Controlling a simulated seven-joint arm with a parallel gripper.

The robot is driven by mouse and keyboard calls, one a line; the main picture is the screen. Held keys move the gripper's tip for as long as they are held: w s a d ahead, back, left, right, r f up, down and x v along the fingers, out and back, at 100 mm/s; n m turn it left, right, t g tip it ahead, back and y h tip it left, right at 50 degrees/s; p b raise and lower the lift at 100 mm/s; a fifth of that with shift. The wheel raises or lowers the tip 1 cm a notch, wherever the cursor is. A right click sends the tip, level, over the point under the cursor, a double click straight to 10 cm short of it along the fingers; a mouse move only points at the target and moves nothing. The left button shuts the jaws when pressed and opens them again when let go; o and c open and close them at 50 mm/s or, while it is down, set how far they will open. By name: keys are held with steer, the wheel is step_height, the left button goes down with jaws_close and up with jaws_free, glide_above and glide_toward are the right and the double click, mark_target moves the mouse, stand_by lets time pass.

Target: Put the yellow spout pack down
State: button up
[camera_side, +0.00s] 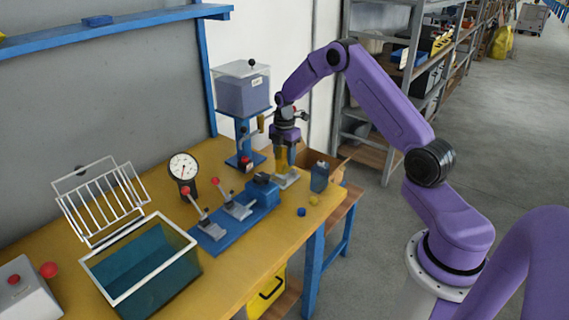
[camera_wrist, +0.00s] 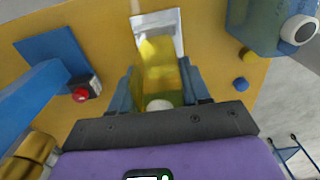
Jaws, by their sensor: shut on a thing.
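My gripper (camera_side: 284,158) is shut on the yellow spout pack (camera_side: 281,168) above the right part of the bench. In the wrist view the yellow pack (camera_wrist: 160,72) is between the two fingers (camera_wrist: 160,88), with a pale round part near the palm. The pack's far end overlaps a silver plate or holder (camera_wrist: 172,20), which also shows under the gripper in the side view (camera_side: 290,181). I cannot tell whether the pack touches it.
A grey-blue pack (camera_side: 320,177) stands right of the gripper, with a blue cap (camera_side: 301,212) and a yellow cap (camera_side: 314,200) nearby. A blue dispenser stand (camera_side: 243,135) is left. A toggle-clamp fixture (camera_side: 235,217), dial gauge (camera_side: 183,168) and teal tank (camera_side: 145,268) stand further left.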

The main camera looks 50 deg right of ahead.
mark_target(284, 163)
steer(key=shift+f, duration=1.55)
steer(key=shift+f, duration=0.15)
steer(key=o, duration=1.1)
steer(key=shift+c, duration=0.2)
